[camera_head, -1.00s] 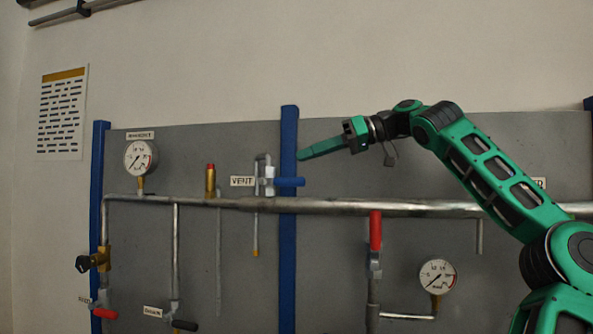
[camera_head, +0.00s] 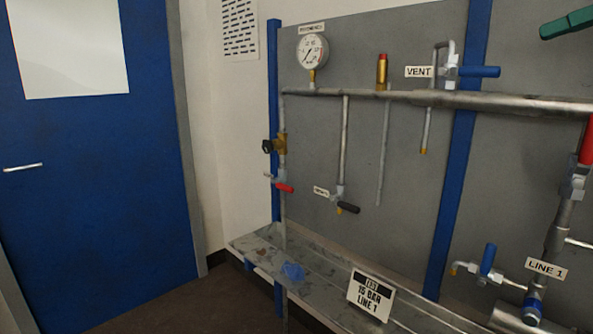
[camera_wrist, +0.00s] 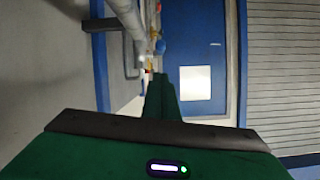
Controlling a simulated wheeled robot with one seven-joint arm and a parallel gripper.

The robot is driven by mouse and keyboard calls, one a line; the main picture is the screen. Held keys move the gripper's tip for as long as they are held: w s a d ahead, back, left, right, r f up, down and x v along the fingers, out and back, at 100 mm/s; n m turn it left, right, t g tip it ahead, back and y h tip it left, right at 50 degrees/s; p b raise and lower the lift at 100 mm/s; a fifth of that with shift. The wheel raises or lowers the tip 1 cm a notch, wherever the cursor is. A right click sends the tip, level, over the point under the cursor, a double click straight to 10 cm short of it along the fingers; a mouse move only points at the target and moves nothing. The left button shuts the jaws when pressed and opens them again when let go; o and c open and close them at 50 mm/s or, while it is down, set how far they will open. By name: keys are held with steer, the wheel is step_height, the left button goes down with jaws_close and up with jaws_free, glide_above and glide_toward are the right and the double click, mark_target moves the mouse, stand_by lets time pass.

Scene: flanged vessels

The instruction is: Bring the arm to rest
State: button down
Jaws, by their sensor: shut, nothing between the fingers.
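My gripper (camera_head: 567,24) shows only as a green tip at the top right edge of the head view; the rest of my arm is out of frame. In the wrist view its green fingers (camera_wrist: 162,97) are together, with nothing between them. The tip appears in front of the grey panel (camera_head: 400,45), to the right of the vent valve's blue handle (camera_head: 479,71). It looks clear of the pipework, though the exact gap cannot be told.
A steel pipe (camera_head: 520,103) crosses the panel, with a gauge (camera_head: 312,49) and a red handle (camera_head: 587,142). Below is a metal ledge (camera_head: 330,275) with a "15 bar line 1" sign (camera_head: 370,296). A blue door (camera_head: 105,180) stands at left, with bare floor before it.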

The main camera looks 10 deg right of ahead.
steer(key=s+a+f+m+g+h, duration=0.15)
steer(key=a+f, duration=0.25)
steer(key=f, duration=0.4)
steer(key=s+a+f+m+g+h, duration=0.1)
steer(key=s+a+f+m+h, duration=0.15)
steer(key=f, duration=0.55)
steer(key=s+a+f+m+g+h, duration=0.1)
steer(key=a+f+m+g+h, duration=0.2)
steer(key=f, duration=0.5)
steer(key=s+a+f+m+g, duration=0.1)
steer(key=s+f, duration=0.4)
steer(key=f, duration=0.4)
steer(key=s+f+m+g+h, duration=0.1)
steer(key=s+f, duration=0.4)
steer(key=f, duration=0.5)
steer(key=s+a+f+m+g, duration=0.1)
steer(key=s+f+m+g, duration=0.2)
steer(key=f, duration=0.7)
steer(key=shift+s+a, duration=0.3)
steer(key=shift+s, duration=0.8)
steer(key=shift+w+f+g+h, duration=0.2)
steer(key=shift+w+g+h, duration=0.1)
steer(key=shift+w, duration=0.35)
